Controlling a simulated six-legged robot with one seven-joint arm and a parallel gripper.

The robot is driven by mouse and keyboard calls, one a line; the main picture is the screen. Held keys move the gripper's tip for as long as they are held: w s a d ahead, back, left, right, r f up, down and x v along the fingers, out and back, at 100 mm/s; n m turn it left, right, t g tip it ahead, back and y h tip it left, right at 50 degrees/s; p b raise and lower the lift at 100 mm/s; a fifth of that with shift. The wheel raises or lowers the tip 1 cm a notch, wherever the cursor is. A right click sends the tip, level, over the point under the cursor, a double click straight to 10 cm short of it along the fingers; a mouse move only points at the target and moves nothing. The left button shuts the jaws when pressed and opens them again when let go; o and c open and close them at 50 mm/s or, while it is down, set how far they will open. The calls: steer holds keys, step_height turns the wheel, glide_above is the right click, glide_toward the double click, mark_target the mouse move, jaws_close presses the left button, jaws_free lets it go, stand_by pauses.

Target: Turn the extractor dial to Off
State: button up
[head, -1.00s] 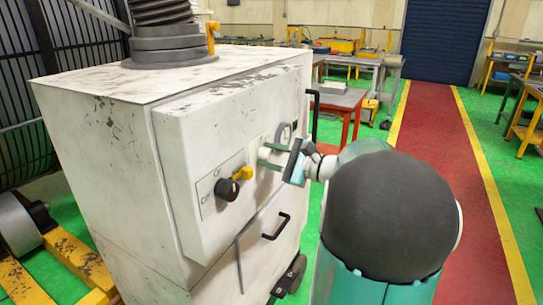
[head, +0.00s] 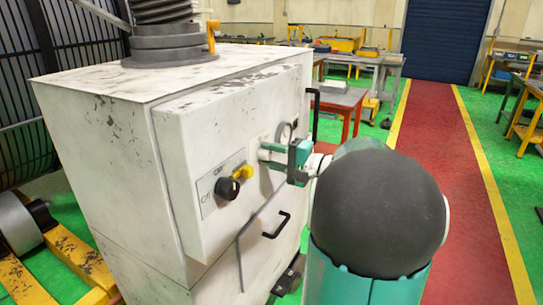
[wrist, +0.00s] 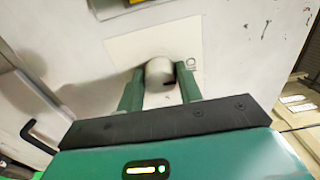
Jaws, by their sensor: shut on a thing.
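A round pale grey dial (wrist: 159,72) with a dark mark sits on a white label plate (wrist: 120,47) in the wrist view. Part of a dark letter marking shows at the plate's right; I cannot read it for sure. My gripper (wrist: 160,84) has its green fingers on both sides of the dial, shut on it. In the head view my gripper (head: 268,152) is at the front of the white cabinet (head: 185,140), and its fingers hide the dial there. I cannot tell the dial's setting.
A black knob (head: 227,188) and a yellow lever (head: 243,172) stick out left of my gripper, on a plate marked Off and On. A black handle (head: 277,225) is below. Open floor lies to the right.

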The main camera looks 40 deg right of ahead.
stand_by(0.5)
steer(key=o, duration=1)
steer(key=shift+s, duration=0.15)
steer(key=v, duration=1.3)
steer(key=shift+s+d, duration=0.1)
steer(key=shift+s, duration=0.2)
steer(key=shift+s, duration=0.1)
